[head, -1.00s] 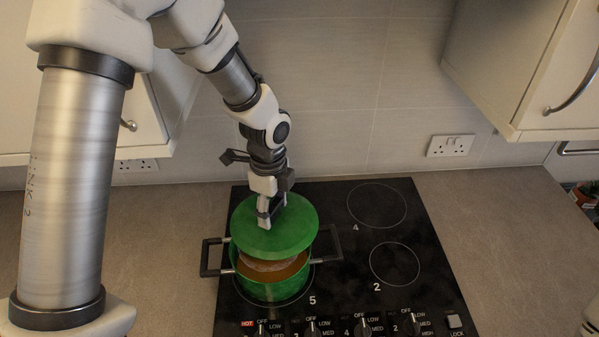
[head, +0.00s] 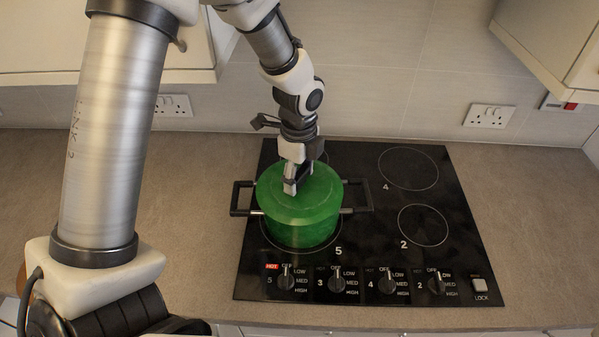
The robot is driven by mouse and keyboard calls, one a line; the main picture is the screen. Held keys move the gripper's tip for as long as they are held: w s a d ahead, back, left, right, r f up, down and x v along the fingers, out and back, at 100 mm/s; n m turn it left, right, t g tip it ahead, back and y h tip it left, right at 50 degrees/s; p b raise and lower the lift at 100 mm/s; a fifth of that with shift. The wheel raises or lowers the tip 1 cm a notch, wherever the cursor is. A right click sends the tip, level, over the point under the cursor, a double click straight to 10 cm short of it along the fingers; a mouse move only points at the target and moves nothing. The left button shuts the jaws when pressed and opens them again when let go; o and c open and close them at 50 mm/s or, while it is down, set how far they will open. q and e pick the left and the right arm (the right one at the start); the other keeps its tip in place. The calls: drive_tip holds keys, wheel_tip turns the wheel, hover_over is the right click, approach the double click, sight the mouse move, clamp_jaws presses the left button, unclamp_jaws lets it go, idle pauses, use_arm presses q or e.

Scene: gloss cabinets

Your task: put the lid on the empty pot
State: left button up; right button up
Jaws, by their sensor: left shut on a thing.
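The green pot (head: 300,236) stands on the front left ring of the black hob, its dark handles sticking out left and right. The round green lid (head: 318,203) lies over the pot's mouth, looking level and about in line with the rim. I cannot tell for certain whether it rests fully on the rim. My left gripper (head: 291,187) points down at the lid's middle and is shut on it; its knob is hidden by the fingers. The inside of the pot is hidden. My right gripper is not in view.
The black hob (head: 455,262) has free rings at the right and control knobs along the front. The brown worktop (head: 170,222) is clear on both sides. A tiled wall with sockets (head: 489,116) stands behind. Wall cabinets (head: 560,50) hang at the upper left and right.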

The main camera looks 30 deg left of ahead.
use_arm(q)
drive_tip(key=shift+w+f, duration=0.45)
drive_tip(key=shift+w, duration=0.3)
drive_tip(key=shift+s, duration=0.2)
drive_tip(key=shift+w+f, duration=0.15)
drive_tip(key=shift+f, duration=0.1)
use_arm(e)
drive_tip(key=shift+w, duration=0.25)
use_arm(q)
drive_tip(key=o, duration=1.7)
drive_tip(key=shift+w+d+f, duration=0.1)
drive_tip(key=shift+w, duration=0.05)
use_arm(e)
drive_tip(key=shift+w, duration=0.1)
